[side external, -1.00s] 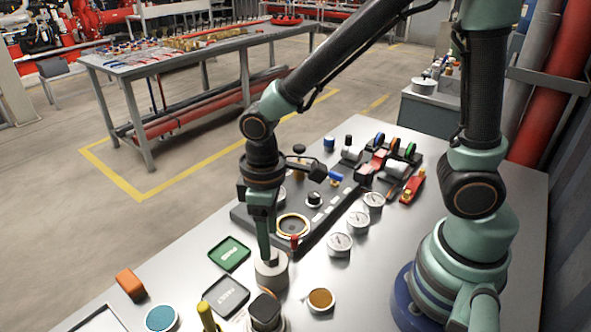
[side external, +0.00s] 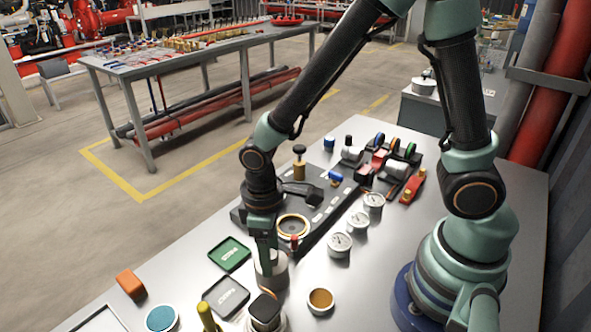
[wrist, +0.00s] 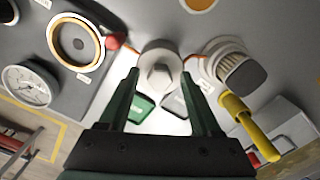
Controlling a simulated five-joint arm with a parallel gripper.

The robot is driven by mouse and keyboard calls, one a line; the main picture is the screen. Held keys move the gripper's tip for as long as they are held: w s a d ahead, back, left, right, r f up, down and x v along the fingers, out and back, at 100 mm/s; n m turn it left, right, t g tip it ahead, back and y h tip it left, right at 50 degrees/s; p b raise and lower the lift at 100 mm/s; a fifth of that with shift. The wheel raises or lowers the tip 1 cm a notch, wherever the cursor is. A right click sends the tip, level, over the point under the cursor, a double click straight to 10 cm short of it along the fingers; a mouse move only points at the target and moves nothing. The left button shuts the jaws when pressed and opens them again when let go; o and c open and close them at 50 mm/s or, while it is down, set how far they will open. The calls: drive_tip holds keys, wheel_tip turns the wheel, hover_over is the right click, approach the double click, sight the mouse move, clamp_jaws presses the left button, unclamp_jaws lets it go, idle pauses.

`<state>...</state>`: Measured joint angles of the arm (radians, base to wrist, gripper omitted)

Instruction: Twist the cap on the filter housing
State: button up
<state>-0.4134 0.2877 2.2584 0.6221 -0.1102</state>
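A grey round housing with a hexagonal cap (wrist: 160,76) on top stands upright in the wrist view, between and just beyond my fingertips. I take it to be the filter housing; the same grey cylinder (side external: 277,280) shows in the side view, partly hidden by my gripper (side external: 267,268). My gripper (wrist: 161,76) points down at it with its two green fingers apart, one on each side of the cap. Visible gaps separate the fingers from the cap in the wrist view. I cannot tell their exact height against it.
A pleated white part with a dark top (wrist: 236,68) and a yellow-handled tool (wrist: 246,125) stand close beside the housing. A green tray (side external: 230,254) and a black tray (side external: 226,296) lie near it. A black panel with a brass ring (side external: 293,227) lies behind, with gauges (side external: 339,245) alongside.

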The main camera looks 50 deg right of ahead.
drive_tip(key=shift+s+f, duration=0.15)
drive_tip(key=shift+f, duration=0.8)
drive_tip(key=c, duration=0.5)
drive_tip(key=shift+r, duration=0.8)
drive_tip(key=shift+c, duration=0.3)
drive_tip(key=shift+r, duration=0.15)
clamp_jaws()
drive_tip(key=shift+r, duration=1.05)
wheel_tip(320, 180, up, 15)
drive_tip(key=s+a+n, duration=0.6)
drive_tip(key=a, duration=0.3)
drive_tip(key=shift+d+f, duration=0.15)
drive_tip(key=shift+f, duration=6.1)
